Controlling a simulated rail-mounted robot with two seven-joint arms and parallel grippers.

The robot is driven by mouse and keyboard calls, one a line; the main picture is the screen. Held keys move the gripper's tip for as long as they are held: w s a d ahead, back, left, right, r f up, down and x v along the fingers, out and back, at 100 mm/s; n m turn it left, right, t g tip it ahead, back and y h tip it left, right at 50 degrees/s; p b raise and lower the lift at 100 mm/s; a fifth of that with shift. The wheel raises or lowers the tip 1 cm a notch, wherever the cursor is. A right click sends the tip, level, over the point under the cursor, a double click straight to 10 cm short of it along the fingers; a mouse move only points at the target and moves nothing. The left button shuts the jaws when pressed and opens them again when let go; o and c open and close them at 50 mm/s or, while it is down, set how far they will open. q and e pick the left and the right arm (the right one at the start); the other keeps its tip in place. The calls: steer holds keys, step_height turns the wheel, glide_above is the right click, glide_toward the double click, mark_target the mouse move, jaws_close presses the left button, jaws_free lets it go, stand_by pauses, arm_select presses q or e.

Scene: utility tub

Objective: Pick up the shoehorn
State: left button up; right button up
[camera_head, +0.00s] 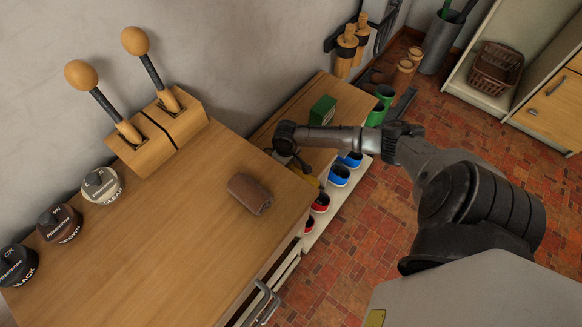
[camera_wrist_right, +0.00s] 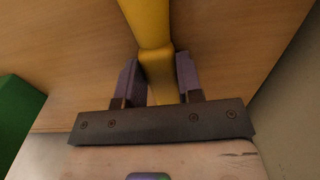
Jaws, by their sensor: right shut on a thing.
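The yellow shoehorn (camera_wrist_right: 147,22) runs from the top edge of the right wrist view down between the fingers of my right gripper (camera_wrist_right: 158,82). The fingers are shut on it, one on each side. Wooden board lies behind it, and I cannot tell if they touch. In the head view my right arm reaches in from the right. Its gripper (camera_head: 298,162) points down over the lower wooden bench, mostly hidden by its own wrist and the near cabinet's edge. Only a small bit of yellow shows there. My left gripper is not in view.
A green box (camera_head: 322,110) stands on the bench (camera_head: 345,98) just beyond my right wrist. Shoes (camera_head: 338,176) sit on a low shelf under it.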

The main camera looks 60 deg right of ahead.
steer(key=shift+r, duration=0.1)
steer(key=shift+r+p, duration=0.45)
steer(key=shift+r, duration=0.05)
step_height(320, 180, up, 4)
steer(key=p, duration=0.2)
steer(key=shift+f+p, duration=0.25)
steer(key=shift+p, duration=0.1)
steer(key=s+d+r+p, duration=0.2)
steer(key=s+r+p, duration=0.4)
steer(key=s, duration=0.5)
steer(key=shift+s+d+r+p, duration=0.15)
steer(key=shift+s+p, duration=0.05)
steer(key=shift+p, duration=0.2)
steer(key=shift+r, duration=0.1)
